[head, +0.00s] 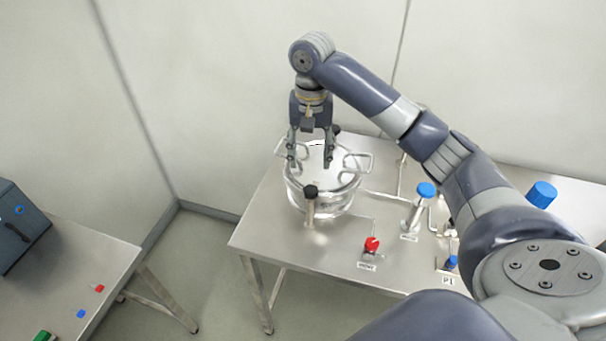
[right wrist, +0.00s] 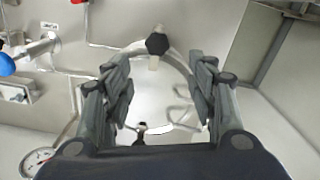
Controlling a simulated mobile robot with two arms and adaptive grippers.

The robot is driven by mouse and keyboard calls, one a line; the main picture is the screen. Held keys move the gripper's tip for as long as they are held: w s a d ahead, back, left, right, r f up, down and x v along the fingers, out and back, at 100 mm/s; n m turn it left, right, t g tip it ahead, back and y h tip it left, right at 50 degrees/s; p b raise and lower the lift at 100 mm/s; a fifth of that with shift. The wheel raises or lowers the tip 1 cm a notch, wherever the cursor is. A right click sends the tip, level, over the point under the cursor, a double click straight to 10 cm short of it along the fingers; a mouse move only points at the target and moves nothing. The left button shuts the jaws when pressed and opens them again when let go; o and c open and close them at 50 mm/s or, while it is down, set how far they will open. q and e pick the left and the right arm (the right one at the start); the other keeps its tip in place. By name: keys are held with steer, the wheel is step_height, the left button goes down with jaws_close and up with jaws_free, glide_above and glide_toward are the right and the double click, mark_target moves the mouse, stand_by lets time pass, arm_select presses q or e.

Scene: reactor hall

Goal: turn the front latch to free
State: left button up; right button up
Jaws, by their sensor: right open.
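The steel vessel (head: 322,198) stands on the metal table with its round lid (head: 345,168) on top. The front latch (head: 310,203) is a post with a black knob at the vessel's near rim. In the right wrist view the front latch (right wrist: 156,48) is upper centre, beyond the fingertips. My right gripper (head: 310,163) points down over the lid, open, with nothing between its fingers. The latch stands apart from the fingers on the near side. A second black-knobbed latch (head: 335,130) is at the far rim, partly hidden by the gripper. My left gripper is not seen.
Wire handles (head: 360,160) stick out at the vessel's sides. A red vent valve (head: 372,244) and a blue-capped valve (head: 425,190) stand to the right. A gauge (right wrist: 38,160) shows in the wrist view. Another table (head: 75,270) is at left.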

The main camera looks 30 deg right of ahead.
mark_target(311, 189)
steer(key=shift+s+d+f+p, duration=0.1)
steer(key=shift+s+f+p, duration=0.15)
steer(key=shift+f, duration=0.3)
steer(key=shift+s+f+p, duration=0.15)
steer(key=shift+s+f, duration=0.1)
steer(key=shift+f, duration=0.3)
step_height(311, 189, down, 3)
steer(key=shift+f+p, duration=0.1)
steer(key=shift+p, duration=0.45)
step_height(311, 189, down, 3)
steer(key=shift+w+p, duration=0.15)
steer(key=shift+p, duration=0.25)
step_height(311, 189, down, 2)
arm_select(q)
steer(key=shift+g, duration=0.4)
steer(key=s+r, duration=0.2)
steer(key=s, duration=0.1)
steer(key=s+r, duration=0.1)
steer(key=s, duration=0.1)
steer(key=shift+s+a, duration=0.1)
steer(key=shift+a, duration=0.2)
arm_select(e)
steer(key=c, duration=1)
